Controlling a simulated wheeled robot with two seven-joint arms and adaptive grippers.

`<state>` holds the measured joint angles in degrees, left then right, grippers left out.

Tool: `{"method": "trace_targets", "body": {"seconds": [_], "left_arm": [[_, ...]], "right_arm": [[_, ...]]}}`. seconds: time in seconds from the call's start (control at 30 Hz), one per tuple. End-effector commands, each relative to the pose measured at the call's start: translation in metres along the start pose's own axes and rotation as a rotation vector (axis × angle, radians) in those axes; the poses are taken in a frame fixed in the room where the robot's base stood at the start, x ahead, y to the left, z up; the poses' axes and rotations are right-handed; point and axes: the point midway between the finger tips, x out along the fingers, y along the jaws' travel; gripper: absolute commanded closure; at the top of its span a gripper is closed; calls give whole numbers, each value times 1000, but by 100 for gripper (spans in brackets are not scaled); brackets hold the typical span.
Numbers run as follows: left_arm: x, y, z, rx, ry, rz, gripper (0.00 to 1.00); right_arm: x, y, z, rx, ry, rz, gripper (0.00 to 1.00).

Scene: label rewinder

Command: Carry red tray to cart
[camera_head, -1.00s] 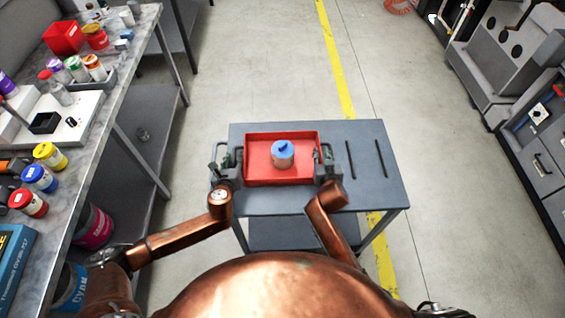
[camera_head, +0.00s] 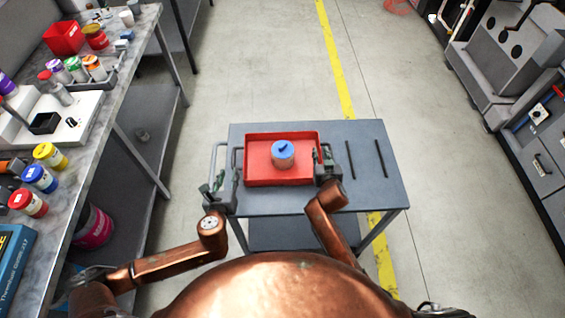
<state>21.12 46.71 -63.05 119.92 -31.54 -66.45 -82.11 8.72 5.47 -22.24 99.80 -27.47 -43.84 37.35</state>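The red tray (camera_head: 258,178) lies flat on the top of the grey cart (camera_head: 300,203), toward its left side. A container with a blue lid (camera_head: 283,153) stands upright inside the tray. My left gripper (camera_head: 221,180) is open and empty, apart from the tray, just left of its near left corner. A grey handle (camera_head: 237,160) shows free at the tray's left side. My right gripper (camera_head: 323,158) is at the tray's right side with its fingers close together around the handle there; the wrist partly hides the grip.
A workbench (camera_head: 100,120) with paint jars, a red bin (camera_head: 63,38) and a blue box (camera_head: 14,255) runs along the left. Grey machinery (camera_head: 500,60) stands at the right. The cart's right part is bare, with two dark slots. Floor beyond the cart is clear.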

Motion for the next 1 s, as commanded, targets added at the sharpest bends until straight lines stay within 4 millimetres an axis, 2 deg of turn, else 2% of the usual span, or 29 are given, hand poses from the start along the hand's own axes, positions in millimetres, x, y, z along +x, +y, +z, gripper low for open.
{"method": "trace_targets", "body": {"seconds": [0.13,0.23,0.5,0.7,0.83,1.0], "left_arm": [[-6,0,0,1,-1,0,72],[-7,0,0,1,-1,0,72],[-6,0,0,1,-1,-1,72],[-6,0,0,0,-1,-1,72],[-6,0,0,0,0,-1,72],[-6,0,0,0,-1,-1,72]], "right_arm": [[-5,0,0,1,0,-1,78],[-17,-1,0,2,0,-1,78],[-73,0,1,4,-1,-1,78],[-106,0,0,1,0,0,78],[-116,0,0,0,0,0,78],[-120,0,0,0,0,0,78]]}}
